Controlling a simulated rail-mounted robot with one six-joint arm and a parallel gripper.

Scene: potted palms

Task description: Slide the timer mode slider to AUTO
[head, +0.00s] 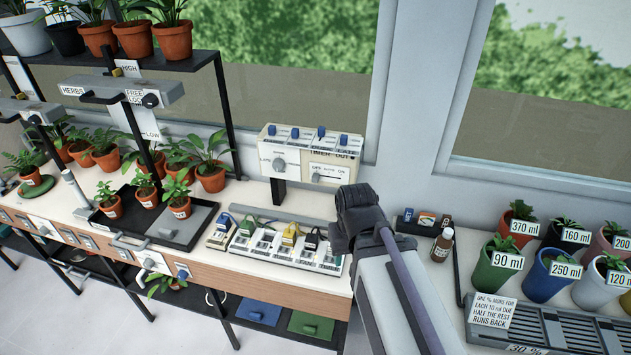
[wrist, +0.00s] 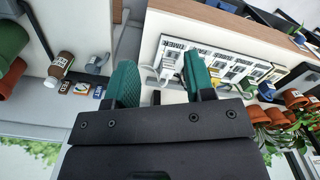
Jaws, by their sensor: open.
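The cream timer box (head: 309,156) stands on a dark post at the wall, in the middle of the head view. Its right front panel, headed TIMER OUT, carries the mode slider (head: 317,177) under the labels OFF, AUTO, ON. The small dark knob appears to sit near the left end, by OFF. My gripper (wrist: 160,80) shows in the wrist view with two green fingers apart and nothing clearly held between them. In the head view my dark wrist is just right of and below the box; the fingertips are hidden there. I cannot make out the slider in the wrist view.
A power strip (head: 285,248) with several plugs lies on the bench below the box. A brown bottle (head: 443,245) and small boxes (head: 427,220) are right of my arm. Labelled pots (head: 494,267) stand far right. A black shelf rack (head: 228,105) with plants stands left.

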